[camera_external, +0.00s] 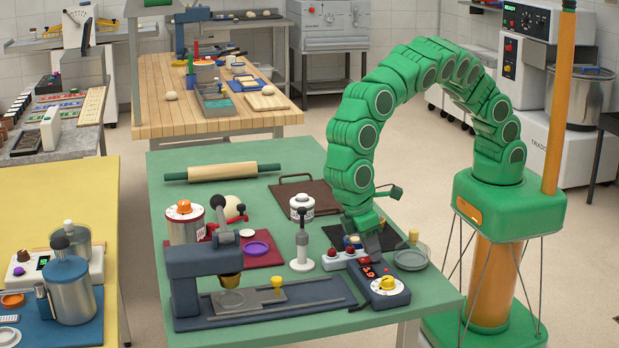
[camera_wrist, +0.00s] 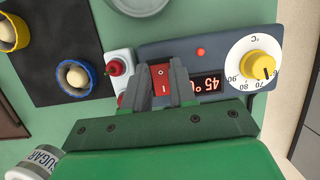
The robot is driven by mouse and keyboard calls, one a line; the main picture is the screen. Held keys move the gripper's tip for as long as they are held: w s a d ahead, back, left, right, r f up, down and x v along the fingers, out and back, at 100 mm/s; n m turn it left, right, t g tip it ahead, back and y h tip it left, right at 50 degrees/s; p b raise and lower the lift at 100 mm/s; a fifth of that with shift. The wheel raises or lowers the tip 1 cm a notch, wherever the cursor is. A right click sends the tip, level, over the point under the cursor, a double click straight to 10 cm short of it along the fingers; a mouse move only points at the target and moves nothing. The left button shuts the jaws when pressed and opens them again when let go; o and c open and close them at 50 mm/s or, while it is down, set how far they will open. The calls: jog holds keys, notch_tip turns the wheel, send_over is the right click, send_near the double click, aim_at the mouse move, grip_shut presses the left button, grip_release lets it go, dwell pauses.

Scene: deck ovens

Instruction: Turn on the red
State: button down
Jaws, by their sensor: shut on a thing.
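A white box (camera_wrist: 118,64) with red knobs sits right beside the unit. A dark mat (camera_wrist: 50,62) with yellow and blue cups lies close by. A white-based stand (camera_external: 302,262), a dark press (camera_external: 205,270) and a sugar tin (camera_external: 301,207) stand nearby on the green table (camera_external: 170,148).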

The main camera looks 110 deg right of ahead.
jog(key=shift+w+a+g, duration=0.1)
jog(key=shift+g, duration=0.2)
jog(key=c, duration=0.9)
grip_release()
jog(key=shift+w+r, duration=0.1)
jog(key=shift+r, duration=0.05)
jog(key=v, duration=0.7)
jog(key=shift+r, duration=0.3)
